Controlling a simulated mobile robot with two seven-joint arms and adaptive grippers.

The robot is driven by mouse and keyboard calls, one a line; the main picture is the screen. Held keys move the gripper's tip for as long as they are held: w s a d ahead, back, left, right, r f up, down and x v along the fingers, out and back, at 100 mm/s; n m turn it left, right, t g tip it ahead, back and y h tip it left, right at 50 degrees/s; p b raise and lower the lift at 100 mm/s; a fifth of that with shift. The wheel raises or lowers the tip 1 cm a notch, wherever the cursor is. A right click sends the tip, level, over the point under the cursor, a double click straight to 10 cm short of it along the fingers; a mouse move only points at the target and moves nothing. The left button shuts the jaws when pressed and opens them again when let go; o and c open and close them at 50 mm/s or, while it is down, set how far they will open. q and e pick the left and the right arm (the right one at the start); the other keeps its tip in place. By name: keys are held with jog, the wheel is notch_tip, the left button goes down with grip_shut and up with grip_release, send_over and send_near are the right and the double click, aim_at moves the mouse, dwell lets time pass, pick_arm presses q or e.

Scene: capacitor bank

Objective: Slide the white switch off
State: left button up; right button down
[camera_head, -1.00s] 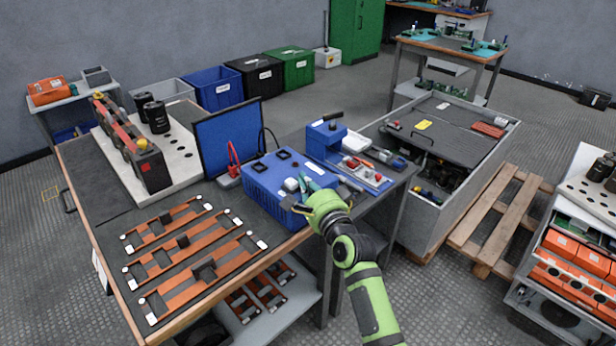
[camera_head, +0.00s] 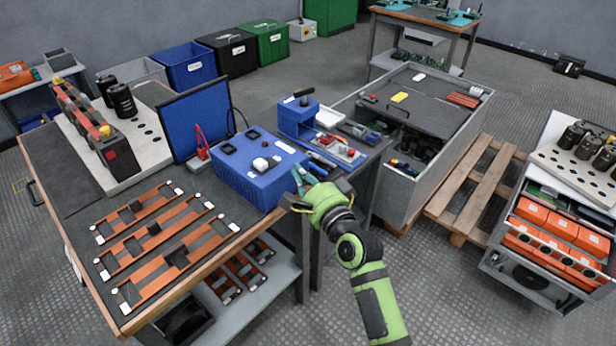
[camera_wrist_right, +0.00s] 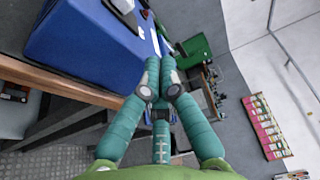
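The white switch (camera_head: 263,164) sits on top of the blue box (camera_head: 243,186), toward its right side, on the workbench. My right gripper (camera_head: 299,176) is just beyond the box's right front edge, to the right of the switch and apart from it. In the right wrist view its teal fingers (camera_wrist_right: 163,66) come together at the tips, with nothing visible between them. The blue box (camera_wrist_right: 85,45) fills the upper left of that view. I cannot make out the switch for certain there. My left gripper is out of view.
A blue vise-like block (camera_head: 297,117) and loose tools lie behind the gripper. A blue screen (camera_head: 195,122) stands behind the box. Copper bars (camera_head: 165,245) lie on the bench (camera_head: 75,205) at front left. A grey cabinet (camera_head: 440,165) stands to the right.

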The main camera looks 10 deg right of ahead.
jog(key=s+d+f+n+g+h+p, duration=0.1)
jog(key=s+f+n+g+p, duration=0.3)
jog(key=f, duration=0.6)
jog(key=s+d+f+n+g+h, duration=0.1)
jog(key=s+d+f, duration=0.1)
jog(key=s+f, duration=0.6)
jog(key=s+d+f+n+g+h+p, duration=0.1)
jog(key=s+f+n+g+p, duration=0.2)
jog(key=f, duration=1)
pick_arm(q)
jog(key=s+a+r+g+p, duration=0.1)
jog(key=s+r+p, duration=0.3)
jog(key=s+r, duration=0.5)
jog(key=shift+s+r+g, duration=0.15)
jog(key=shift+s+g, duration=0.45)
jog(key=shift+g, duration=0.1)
pick_arm(e)
jog(key=s+d+f+n+g+h, duration=0.1)
jog(key=s+d+f+n+g, duration=0.1)
jog(key=s, duration=1)
jog(key=s+d+f+n+g, duration=0.3)
jog(key=s+f, duration=0.4)
jog(key=s, duration=0.5)
jog(key=s+d+f+n+g+h, duration=0.1)
jog(key=s+d+f+n+g, duration=0.2)
jog(key=s, duration=0.9)
jog(key=shift+s+d+f+n+h, duration=0.2)
jog(key=shift+d+f+n+h, duration=0.15)
jog(key=shift+d+f, duration=0.65)
